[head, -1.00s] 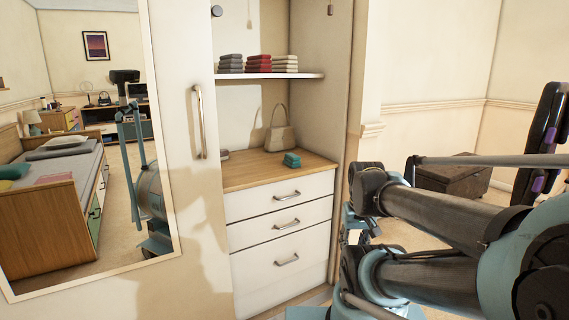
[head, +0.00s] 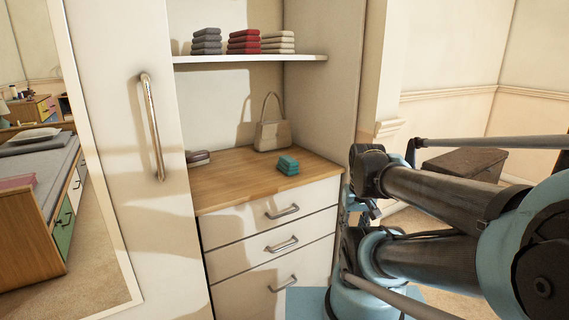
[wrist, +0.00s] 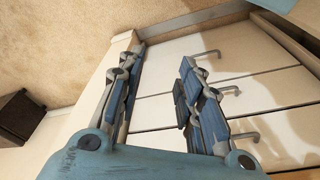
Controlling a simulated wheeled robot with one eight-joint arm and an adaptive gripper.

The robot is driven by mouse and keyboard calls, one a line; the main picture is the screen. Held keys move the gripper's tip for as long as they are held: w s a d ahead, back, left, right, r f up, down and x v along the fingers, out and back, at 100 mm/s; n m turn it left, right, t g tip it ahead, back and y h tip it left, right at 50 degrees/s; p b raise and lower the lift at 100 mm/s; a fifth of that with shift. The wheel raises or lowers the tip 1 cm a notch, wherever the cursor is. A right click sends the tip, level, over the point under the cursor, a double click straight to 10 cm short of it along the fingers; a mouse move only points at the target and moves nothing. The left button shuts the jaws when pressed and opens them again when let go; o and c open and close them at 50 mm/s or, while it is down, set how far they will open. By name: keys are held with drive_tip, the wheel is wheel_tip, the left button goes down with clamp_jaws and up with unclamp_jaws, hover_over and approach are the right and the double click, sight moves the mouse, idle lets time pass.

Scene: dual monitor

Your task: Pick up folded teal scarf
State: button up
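The folded teal scarf (head: 288,165) lies in a small stack on the wooden top of the white drawer unit, near its front right part, in the head view. My gripper shows in the wrist view (wrist: 158,75), its two fingers spread wide apart with nothing between them. The white drawer fronts lie beyond the fingers there, and the scarf is not visible in that view. In the head view my arm is folded at the right and the gripper is mostly hidden behind its links, apart from the scarf.
A beige handbag (head: 271,134) stands behind the scarf. Dark folded items (head: 198,157) lie at the left of the wooden top (head: 225,182). A shelf (head: 250,60) above holds grey, red and beige folded stacks. A mirrored door with a handle (head: 152,125) is at the left. A brown ottoman (head: 465,167) stands at the right.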

drive_tip(key=shift+o, duration=0.3)
drive_tip(key=shift+w+d, duration=0.35)
drive_tip(key=shift+w, duration=0.05)
drive_tip(key=o, duration=0.4)
drive_tip(key=shift+s+r, duration=0.2)
drive_tip(key=o, duration=0.4)
drive_tip(key=shift+n, duration=0.4)
drive_tip(key=w+r, duration=0.1)
drive_tip(key=r, duration=0.1)
drive_tip(key=w+a+r, duration=0.1)
drive_tip(key=w+r, duration=0.2)
drive_tip(key=r, duration=0.2)
drive_tip(key=shift+w+a, duration=0.15)
drive_tip(key=shift+w, duration=0.1)
wheel_tip(320, 180, up, 18)
drive_tip(key=n+g, duration=0.2)
drive_tip(key=n, duration=0.3)
hover_over(288, 159)
drive_tip(key=f, duration=1.1)
drive_tip(key=shift+w+d+f, duration=0.15)
drive_tip(key=shift+d+f, duration=0.15)
drive_tip(key=shift+f, duration=0.05)
drive_tip(key=shift+a+f, duration=0.2)
drive_tip(key=shift+f, duration=1.1)
drive_tip(key=shift+a+f, duration=0.15)
drive_tip(key=shift+f, duration=1.15)
